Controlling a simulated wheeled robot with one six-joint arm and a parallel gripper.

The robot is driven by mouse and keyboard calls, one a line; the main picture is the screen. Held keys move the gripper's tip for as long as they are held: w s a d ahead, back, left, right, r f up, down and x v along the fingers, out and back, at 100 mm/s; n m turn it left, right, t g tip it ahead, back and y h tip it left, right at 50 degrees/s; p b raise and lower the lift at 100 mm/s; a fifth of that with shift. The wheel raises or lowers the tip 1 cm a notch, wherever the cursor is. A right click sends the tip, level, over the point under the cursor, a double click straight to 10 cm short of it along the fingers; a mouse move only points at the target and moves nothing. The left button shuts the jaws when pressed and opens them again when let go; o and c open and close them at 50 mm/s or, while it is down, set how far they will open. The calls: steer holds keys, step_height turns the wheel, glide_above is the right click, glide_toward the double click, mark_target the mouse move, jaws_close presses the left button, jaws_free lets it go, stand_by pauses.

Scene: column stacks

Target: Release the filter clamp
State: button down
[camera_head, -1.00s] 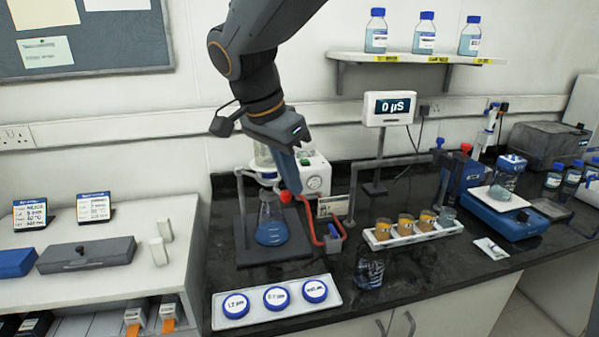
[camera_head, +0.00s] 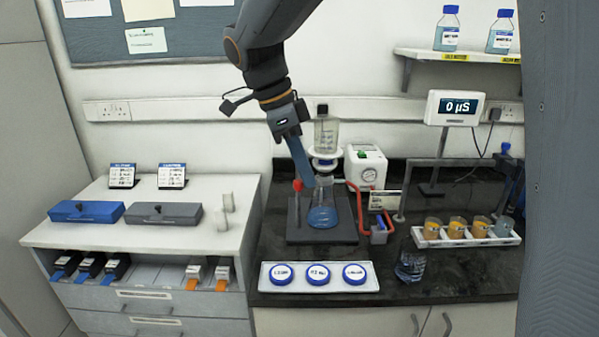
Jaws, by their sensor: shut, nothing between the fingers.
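The filter stand has a clear bottle-like funnel (camera_head: 326,134) on top, a white collar (camera_head: 325,155) below it, and a flask with blue liquid (camera_head: 322,215) on a dark base (camera_head: 345,232). The clamp itself is hard to make out near the collar, partly behind my gripper. My gripper (camera_head: 307,180) is shut and empty, its blue-grey fingers pointing down just left of the collar and above the flask. A red knob (camera_head: 297,185) on a thin upright stands just left of the fingertips. Whether the fingers touch anything cannot be told.
A white pump (camera_head: 366,166) with red tubing stands right of the stand. A tray of blue-lidded round containers (camera_head: 272,283) lies in front. A rack of orange-filled cups (camera_head: 450,240) and a glass beaker (camera_head: 410,266) are to the right. A meter (camera_head: 455,107) reads 0 µS.

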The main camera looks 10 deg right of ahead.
steer(key=shift+w+a, duration=0.15)
steer(key=shift+a, duration=0.2)
steer(key=s+d, duration=0.1)
steer(key=d, duration=0.4)
steer(key=b+v, duration=0.2)
steer(key=v, duration=0.8)
steer(key=shift+r, duration=0.2)
steer(key=shift+a, duration=0.25)
